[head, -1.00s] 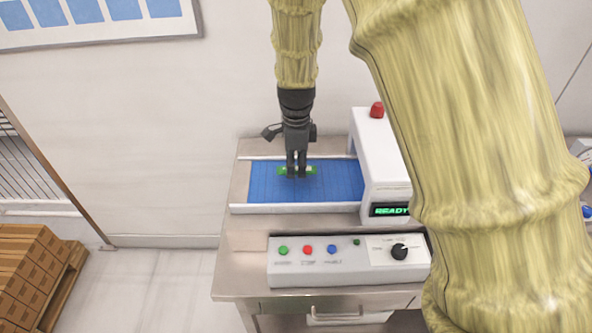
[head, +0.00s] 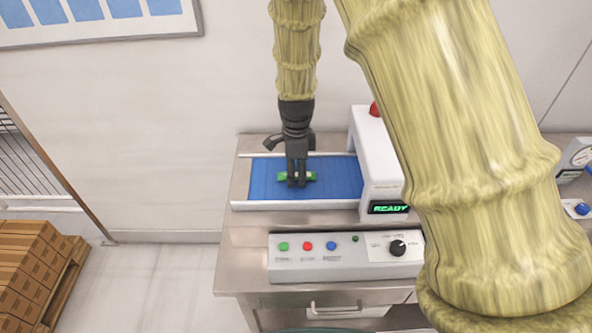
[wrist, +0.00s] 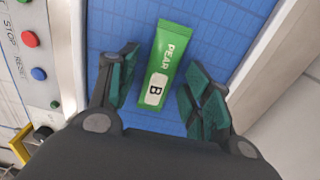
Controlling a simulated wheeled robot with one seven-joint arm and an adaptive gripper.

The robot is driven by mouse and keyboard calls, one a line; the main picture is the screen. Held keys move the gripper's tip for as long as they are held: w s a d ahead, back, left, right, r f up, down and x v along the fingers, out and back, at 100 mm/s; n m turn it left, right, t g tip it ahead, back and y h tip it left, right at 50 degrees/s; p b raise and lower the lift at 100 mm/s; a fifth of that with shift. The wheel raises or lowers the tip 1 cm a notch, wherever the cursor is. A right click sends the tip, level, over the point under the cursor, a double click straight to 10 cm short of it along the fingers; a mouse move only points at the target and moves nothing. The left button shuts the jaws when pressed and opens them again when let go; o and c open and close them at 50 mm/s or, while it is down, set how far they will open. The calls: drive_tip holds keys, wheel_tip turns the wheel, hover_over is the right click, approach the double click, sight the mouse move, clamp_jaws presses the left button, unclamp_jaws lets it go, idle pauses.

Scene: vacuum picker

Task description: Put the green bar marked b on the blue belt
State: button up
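The green bar (head: 311,176) lies flat on the blue belt (head: 342,178), near the belt's middle. In the wrist view the bar (wrist: 172,45) shows a white patch with a black B and the word PEAR. My gripper (head: 297,183) points down over the bar, with its fingers hiding the bar's middle in the head view. In the wrist view my gripper (wrist: 160,75) has one finger on each side of the bar, with blue belt showing in the gaps. It is open and holds nothing.
A white arch housing (head: 377,150) with a READY display stands over the belt's right end. A control box (head: 330,268) with buttons and a knob is in front. Pale rails (head: 290,205) edge the belt. Brown boxes (head: 30,260) stand at lower left.

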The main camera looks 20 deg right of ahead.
sight(296, 174)
wheel_tip(296, 174, up, 12)
drive_tip(key=b, duration=0.4)
drive_tip(key=shift+r, duration=0.2)
idle(0.4)
